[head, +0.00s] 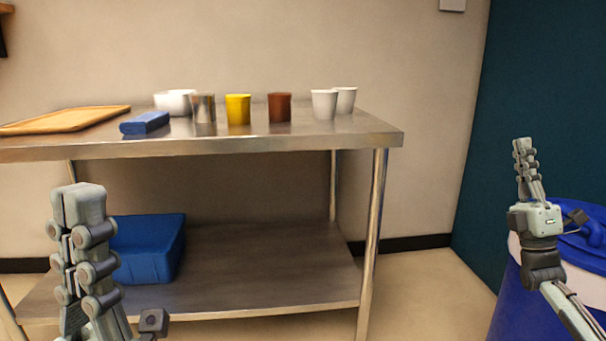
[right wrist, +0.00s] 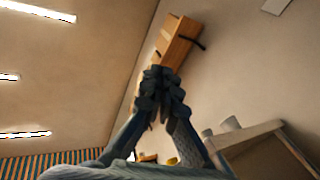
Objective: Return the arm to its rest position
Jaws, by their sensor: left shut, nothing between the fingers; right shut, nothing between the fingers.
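My left gripper (head: 80,205) is in the lower left of the head view, in front of the steel table (head: 270,142). It points upward, its fingers are shut, and it holds nothing. My right gripper (head: 522,150) is at the right of the head view, to the right of the table and apart from it. It also points upward, shut and empty. In the right wrist view its fingers (right wrist: 160,75) are closed together, with wall and ceiling behind them.
On the table are a wooden board (head: 65,120), a blue item (head: 145,123), a white bowl (head: 174,102), a metal cup (head: 204,108), a yellow cup (head: 238,109), a brown cup (head: 279,107) and two white cups (head: 324,104). A blue bin (head: 150,250) sits below; a blue barrel (head: 520,300) stands right.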

